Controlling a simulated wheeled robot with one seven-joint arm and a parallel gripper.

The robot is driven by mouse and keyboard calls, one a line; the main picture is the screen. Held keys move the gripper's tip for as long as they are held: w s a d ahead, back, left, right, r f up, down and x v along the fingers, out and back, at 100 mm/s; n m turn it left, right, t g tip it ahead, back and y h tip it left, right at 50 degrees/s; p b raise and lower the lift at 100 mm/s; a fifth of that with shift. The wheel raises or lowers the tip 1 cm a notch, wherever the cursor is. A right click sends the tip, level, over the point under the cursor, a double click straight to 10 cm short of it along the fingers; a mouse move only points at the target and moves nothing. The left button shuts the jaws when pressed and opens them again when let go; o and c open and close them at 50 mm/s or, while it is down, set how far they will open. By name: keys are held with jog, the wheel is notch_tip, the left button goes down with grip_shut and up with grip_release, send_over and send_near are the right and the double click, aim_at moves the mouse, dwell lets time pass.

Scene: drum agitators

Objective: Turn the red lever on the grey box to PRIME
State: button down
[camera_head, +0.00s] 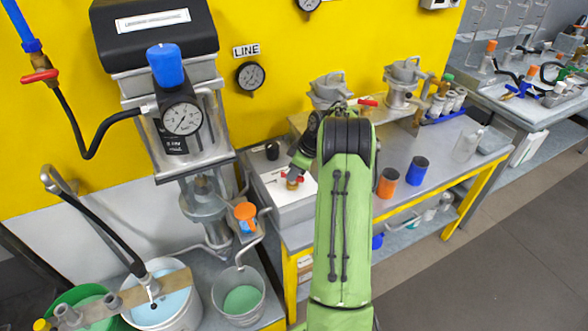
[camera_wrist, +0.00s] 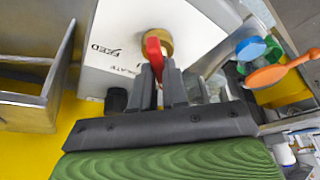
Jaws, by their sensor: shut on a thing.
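The grey box (camera_head: 290,214) stands on the bench in the middle of the head view, with a white plate on top. Its red lever (camera_head: 293,178) sits on a brass hub and is partly covered by my gripper (camera_head: 300,163). In the wrist view the red lever (camera_wrist: 153,52) stands against the brass hub (camera_wrist: 160,40). My gripper (camera_wrist: 159,72) is shut on the lever, one dark finger on each side. The word FEED and part of another label show on the white plate (camera_wrist: 115,45). I cannot see a PRIME mark.
A black knob (camera_head: 272,150) is at the box's back edge. An orange cup (camera_head: 387,183) and a blue cup (camera_head: 417,171) stand to the right. An orange-topped valve (camera_head: 245,211) and a bucket (camera_head: 240,296) are to the left. My green arm hides part of the bench.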

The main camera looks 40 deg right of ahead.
jog(key=shift+n, duration=0.3)
jog(key=c, duration=1.1)
grip_release()
jog(key=shift+c, duration=0.2)
jog(key=p+v, duration=0.4)
jog(key=v, duration=1.1)
jog(key=shift+d+r, duration=0.2)
jog(key=shift+r, duration=0.15)
